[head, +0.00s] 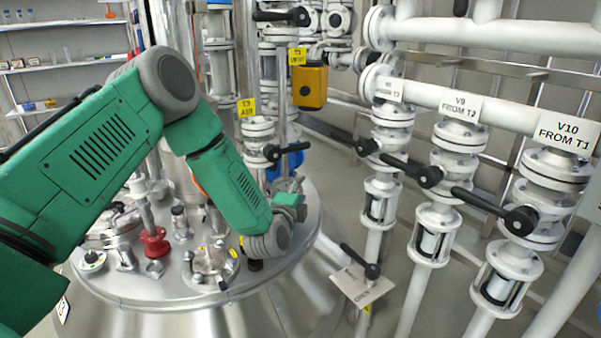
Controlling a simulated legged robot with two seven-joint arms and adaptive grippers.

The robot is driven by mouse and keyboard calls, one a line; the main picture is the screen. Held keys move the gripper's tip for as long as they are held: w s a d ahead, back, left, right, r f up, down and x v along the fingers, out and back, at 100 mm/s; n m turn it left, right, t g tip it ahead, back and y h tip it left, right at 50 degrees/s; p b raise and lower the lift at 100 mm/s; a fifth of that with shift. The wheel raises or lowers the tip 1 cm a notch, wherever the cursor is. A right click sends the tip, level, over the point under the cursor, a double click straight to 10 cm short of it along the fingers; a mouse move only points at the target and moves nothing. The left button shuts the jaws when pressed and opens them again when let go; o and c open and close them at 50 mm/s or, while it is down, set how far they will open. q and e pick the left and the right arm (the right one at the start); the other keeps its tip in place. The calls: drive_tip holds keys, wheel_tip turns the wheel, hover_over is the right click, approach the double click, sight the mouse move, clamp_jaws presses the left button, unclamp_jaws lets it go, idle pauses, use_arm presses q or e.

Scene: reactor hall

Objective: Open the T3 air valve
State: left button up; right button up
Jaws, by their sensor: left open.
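The yellow T3 AIR label (246,108) is on a white flanged valve (258,133) above the tank, in the middle of the head view. Its black lever (285,150) points right, roughly level. My left arm comes in from the left and bends down. My left gripper (290,186) is below the lever, just above the tank lid, and appears apart from it. The gripper is open and small in the picture; its fingers are hard to make out. My right gripper is not in view.
The steel tank lid (312,225) carries fittings, including a red one (154,245). A yellow box (310,86) hangs above. Pipes with black-levered valves, including V9 (459,135) and V10 (555,165), stand on the right.

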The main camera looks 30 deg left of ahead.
sight(299, 150)
use_arm(q)
drive_tip(key=w+a+r+b, duration=0.1)
drive_tip(key=w+a+b, duration=0.1)
drive_tip(key=w+a, duration=0.1)
drive_tip(key=w+a+r+y+b, duration=0.1)
drive_tip(key=w+a+r+b, duration=0.1)
drive_tip(key=w, duration=0.3)
drive_tip(key=w+a+r+t+y+b, duration=0.1)
drive_tip(key=w+a, duration=0.2)
drive_tip(key=w, duration=0.2)
drive_tip(key=shift+w+a+r+m+b, duration=0.1)
drive_tip(key=shift+a+r+m+b, duration=0.15)
drive_tip(key=shift+a+m+b, duration=0.15)
drive_tip(key=shift+w+a+r, duration=0.15)
drive_tip(key=shift+w+r, duration=0.05)
drive_tip(key=shift+w, duration=0.25)
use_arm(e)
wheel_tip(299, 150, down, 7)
use_arm(q)
clamp_jaws()
